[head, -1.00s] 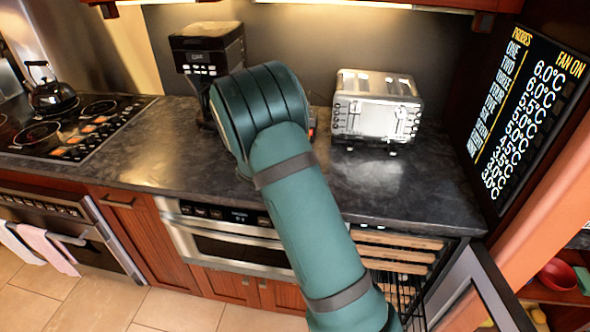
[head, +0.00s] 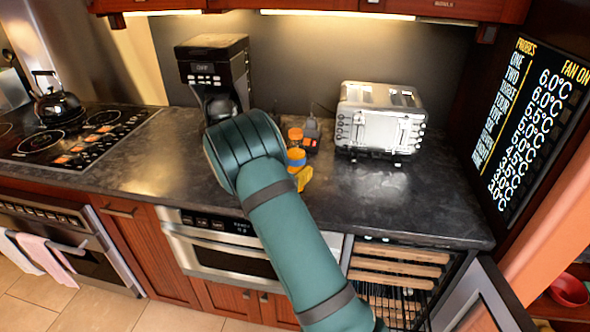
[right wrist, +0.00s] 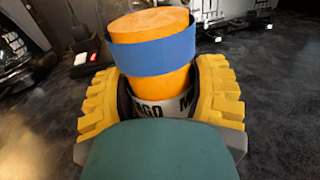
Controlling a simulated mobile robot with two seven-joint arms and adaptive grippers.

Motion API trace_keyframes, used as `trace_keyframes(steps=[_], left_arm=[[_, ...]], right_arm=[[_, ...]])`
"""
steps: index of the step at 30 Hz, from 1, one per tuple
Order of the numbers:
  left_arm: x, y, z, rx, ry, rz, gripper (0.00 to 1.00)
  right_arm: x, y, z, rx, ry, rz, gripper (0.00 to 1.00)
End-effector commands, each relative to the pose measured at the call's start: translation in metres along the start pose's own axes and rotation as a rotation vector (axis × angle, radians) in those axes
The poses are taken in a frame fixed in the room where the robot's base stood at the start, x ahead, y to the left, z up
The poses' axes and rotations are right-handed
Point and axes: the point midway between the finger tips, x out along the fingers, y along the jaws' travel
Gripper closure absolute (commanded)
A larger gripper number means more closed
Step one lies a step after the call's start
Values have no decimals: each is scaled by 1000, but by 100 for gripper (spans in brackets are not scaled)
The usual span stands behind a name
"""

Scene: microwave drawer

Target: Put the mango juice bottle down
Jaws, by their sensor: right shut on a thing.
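The mango juice bottle (right wrist: 152,55) is orange with a blue band and a pale label with dark letters. It fills the middle of the right wrist view. My right gripper (right wrist: 160,95) is shut on it, with a yellow ridged finger on each side. In the head view the bottle (head: 296,158) shows just right of my green forearm, over the dark counter. One yellow finger of my right gripper (head: 303,178) shows beside it. The bottle's lower part is hidden, so I cannot tell whether it touches the counter. My left gripper is not in view.
A black coffee maker (head: 214,75) stands behind and left of the bottle. A silver toaster (head: 379,120) stands to its right. A small dark object with red (head: 312,135) is behind the bottle. The counter (head: 400,205) is clear in front of the toaster.

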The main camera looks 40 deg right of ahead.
Motion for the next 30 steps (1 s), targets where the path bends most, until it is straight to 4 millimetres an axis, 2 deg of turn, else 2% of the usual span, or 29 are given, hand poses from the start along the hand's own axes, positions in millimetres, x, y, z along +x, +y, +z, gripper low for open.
trace_keyframes(steps=[2,3,5,17,23,30], left_arm=[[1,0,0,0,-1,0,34],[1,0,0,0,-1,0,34],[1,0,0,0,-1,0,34],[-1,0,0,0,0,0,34],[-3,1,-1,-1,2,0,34],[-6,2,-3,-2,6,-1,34]], right_arm=[[0,0,-1,0,-2,0,83],[0,0,-2,-1,0,0,30],[0,0,-2,-1,0,0,9],[-2,0,1,-1,1,1,8],[-32,1,1,-2,2,3,8],[-82,1,1,-2,2,4,8]])
